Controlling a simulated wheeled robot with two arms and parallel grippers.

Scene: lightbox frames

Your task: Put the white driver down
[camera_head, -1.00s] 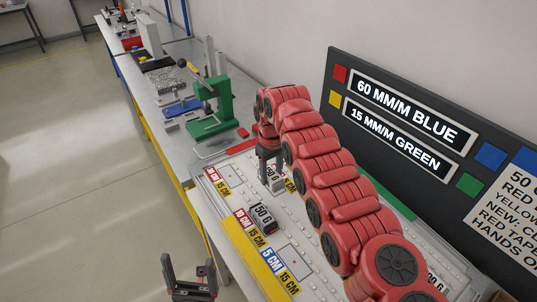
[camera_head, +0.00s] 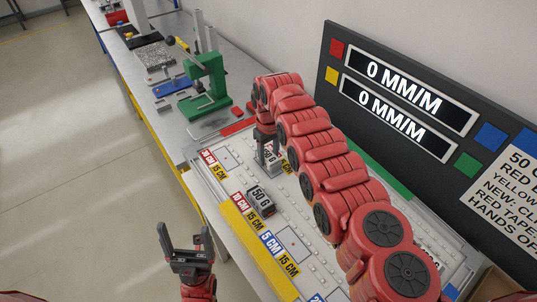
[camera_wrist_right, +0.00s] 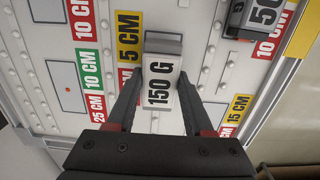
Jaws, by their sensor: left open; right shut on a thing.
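The white driver, a pale block marked 150 G (camera_wrist_right: 161,84), is between the fingers of my right gripper (camera_wrist_right: 160,98), which is shut on it. In the head view the right gripper (camera_head: 267,148) points down at the far part of the white board (camera_head: 322,238), and the block (camera_head: 271,158) is partly hidden by the gripper and arm. It is low over the board, by a 5 CM label; I cannot tell if it touches. My left gripper (camera_head: 184,246) is open and empty, left of the bench's front edge.
A dark block marked 50 G (camera_head: 260,198) stands on the board, nearer than the held one. A green press (camera_head: 207,83) stands behind the board. A black sign (camera_head: 400,115) at the right reads 0 MM/M on both lines. Floor at the left is clear.

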